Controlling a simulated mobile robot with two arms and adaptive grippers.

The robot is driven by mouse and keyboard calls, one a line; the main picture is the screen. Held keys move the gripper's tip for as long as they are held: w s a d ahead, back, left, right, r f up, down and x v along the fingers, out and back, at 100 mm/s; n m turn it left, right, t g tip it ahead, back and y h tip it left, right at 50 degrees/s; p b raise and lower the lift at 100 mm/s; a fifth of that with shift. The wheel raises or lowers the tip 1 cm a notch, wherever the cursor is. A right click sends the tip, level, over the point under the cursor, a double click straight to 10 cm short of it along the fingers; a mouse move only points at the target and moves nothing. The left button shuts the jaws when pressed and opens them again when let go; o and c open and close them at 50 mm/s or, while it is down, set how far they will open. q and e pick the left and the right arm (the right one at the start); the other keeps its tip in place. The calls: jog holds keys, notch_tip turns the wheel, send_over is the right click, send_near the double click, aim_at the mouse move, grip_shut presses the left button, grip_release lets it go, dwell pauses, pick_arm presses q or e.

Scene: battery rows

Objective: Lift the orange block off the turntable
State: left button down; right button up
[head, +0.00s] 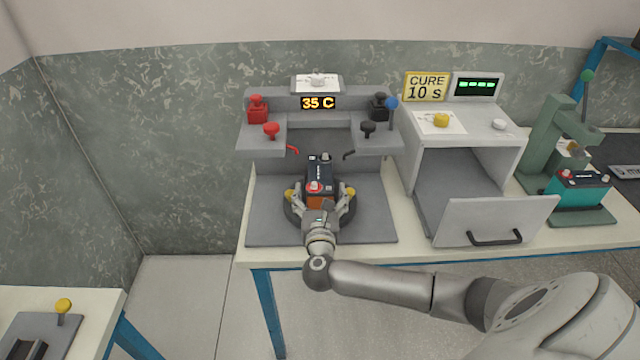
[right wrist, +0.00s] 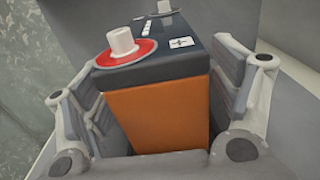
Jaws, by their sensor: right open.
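The orange block (head: 316,197) is a battery with a dark top and two white-capped terminals, one ringed in red. It stands upright on the dark round turntable (head: 292,212) in front of the grey station. My right gripper (head: 320,200) is open, with one finger on each side of the block. In the right wrist view the orange face of the block (right wrist: 158,115) fills the space between the fingers. A gap shows at the left finger; the right finger is very close, and I cannot tell if it touches. My left gripper is not in view.
The grey station (head: 270,150) rises behind the block, with red and black clamps and a 35 C display (head: 318,103). To the right is a cure oven with its door (head: 496,222) folded down. A teal battery (head: 578,190) sits by a green press.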

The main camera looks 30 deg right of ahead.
jog(key=shift+x, duration=1.1)
jog(key=c, duration=1.8)
jog(key=shift+w+d+r, duration=0.1)
jog(key=shift+r, duration=0.05)
grip_shut()
